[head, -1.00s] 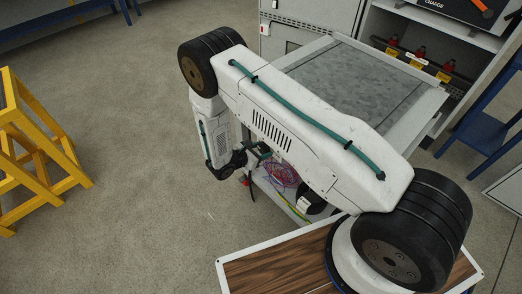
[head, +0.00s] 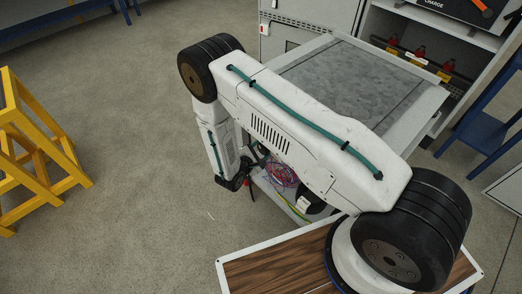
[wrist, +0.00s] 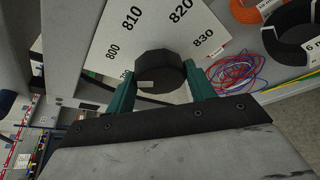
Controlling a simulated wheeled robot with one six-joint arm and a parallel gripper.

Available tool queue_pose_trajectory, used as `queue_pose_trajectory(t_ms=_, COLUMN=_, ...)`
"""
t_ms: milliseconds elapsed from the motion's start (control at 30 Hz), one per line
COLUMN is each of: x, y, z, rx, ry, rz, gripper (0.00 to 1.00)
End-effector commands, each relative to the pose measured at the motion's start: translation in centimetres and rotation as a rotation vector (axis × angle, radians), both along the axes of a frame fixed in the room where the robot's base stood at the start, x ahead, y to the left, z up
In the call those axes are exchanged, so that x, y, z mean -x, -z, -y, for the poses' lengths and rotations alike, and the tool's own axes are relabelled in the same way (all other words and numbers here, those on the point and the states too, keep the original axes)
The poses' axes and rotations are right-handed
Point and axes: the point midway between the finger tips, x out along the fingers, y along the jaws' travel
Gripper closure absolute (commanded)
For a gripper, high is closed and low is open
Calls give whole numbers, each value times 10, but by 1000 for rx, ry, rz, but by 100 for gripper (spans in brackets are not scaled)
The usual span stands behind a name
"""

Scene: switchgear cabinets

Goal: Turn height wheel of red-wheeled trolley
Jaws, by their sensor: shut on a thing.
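The height wheel (wrist: 158,66) is a black, many-sided knob in front of a white dial plate (wrist: 117,40) marked 700-odd, 800, 810, 820 and 830. My gripper (wrist: 161,85) has its two green fingers on either side of the knob and is shut on it. The trolley (head: 352,84) shows in the head view as a grey top plate with a pale frame, behind my arm. My arm hides the knob and most of the gripper in the head view. I cannot make out the trolley's wheels clearly.
Tangled red and blue wire (wrist: 236,72) and black cable coils (wrist: 290,40) lie on a shelf beside the dial. Cabinets are behind, with a yellow stand (head: 40,150) at left. Open floor lies between.

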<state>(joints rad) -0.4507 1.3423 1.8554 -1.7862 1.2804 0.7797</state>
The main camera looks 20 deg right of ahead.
Motion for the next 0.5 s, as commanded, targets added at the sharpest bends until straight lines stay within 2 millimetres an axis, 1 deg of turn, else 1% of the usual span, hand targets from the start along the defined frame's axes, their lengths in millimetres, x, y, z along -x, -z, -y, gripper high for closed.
queue_pose_trajectory(t_ms=500, x=2, y=2, z=1, rx=-185, ry=-1, rz=452, gripper=69)
